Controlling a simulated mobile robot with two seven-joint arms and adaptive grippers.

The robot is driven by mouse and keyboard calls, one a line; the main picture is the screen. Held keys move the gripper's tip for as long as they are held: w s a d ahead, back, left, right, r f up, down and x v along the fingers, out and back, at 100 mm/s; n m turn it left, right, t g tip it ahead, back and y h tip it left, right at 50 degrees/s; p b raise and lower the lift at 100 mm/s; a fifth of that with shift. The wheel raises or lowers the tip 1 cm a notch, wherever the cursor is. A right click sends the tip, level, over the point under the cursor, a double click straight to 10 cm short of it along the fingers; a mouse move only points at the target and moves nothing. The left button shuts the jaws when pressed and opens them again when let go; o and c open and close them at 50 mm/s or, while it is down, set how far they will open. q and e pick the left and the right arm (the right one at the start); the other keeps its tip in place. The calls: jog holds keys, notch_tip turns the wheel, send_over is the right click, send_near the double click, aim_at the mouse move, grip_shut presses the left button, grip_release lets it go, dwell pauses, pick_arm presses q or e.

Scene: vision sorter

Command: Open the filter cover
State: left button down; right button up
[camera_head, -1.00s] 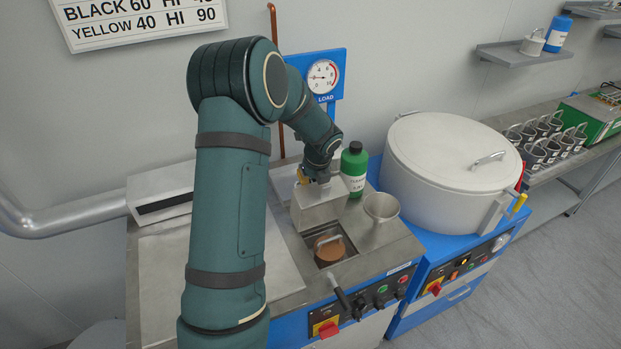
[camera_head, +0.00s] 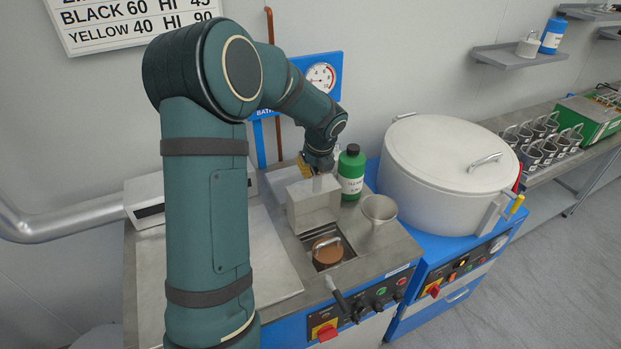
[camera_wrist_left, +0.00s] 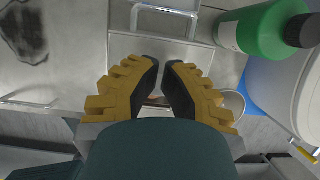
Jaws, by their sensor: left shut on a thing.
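A steel box-shaped part (camera_head: 313,211) stands behind a square well (camera_head: 350,256) on the bench top; I cannot tell whether it is the filter cover. In the open well lies a brown round piece (camera_head: 327,250) with an arched metal handle. My left gripper (camera_head: 319,173) is just above the steel box. It is shut on a pale grey upright piece (camera_head: 325,184); its join with the box is unclear. In the left wrist view, the fingers (camera_wrist_left: 164,66) sit close together and hide most of what is between them. A metal handle (camera_wrist_left: 165,10) shows beyond them. My right gripper is out of view.
A green bottle (camera_head: 351,173) and a steel funnel (camera_head: 379,208) stand close right of the box. A large lidded drum (camera_head: 440,160) is farther right. A lever (camera_head: 338,294) and switches line the bench front. A flat metal plate (camera_head: 262,273) lies at left.

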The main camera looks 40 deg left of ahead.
pick_arm(q)
jog(key=v, duration=0.5)
jog(key=a+n+b, duration=0.1)
jog(key=n, duration=0.7)
jog(key=w+a+f+n+b, duration=0.1)
jog(key=n+b, duration=0.1)
jog(key=n, duration=0.6)
jog(key=w+a+f+n+b, duration=0.1)
jog(key=n+b, duration=0.1)
jog(key=n, duration=0.8)
jog(key=n+b, duration=0.1)
jog(key=n, duration=0.1)
jog(key=a+n+b, duration=0.1)
jog(key=n, duration=0.2)
jog(key=shift+w+f, duration=0.15)
jog(key=shift+w, duration=0.15)
jog(key=n, duration=0.5)
jog(key=shift+w+a+b, duration=0.1)
jog(key=shift+a+b, duration=0.1)
jog(key=shift+b, duration=0.1)
jog(key=x, duration=1)
jog(key=shift+b, duration=0.3)
jog(key=shift+d+f, duration=0.1)
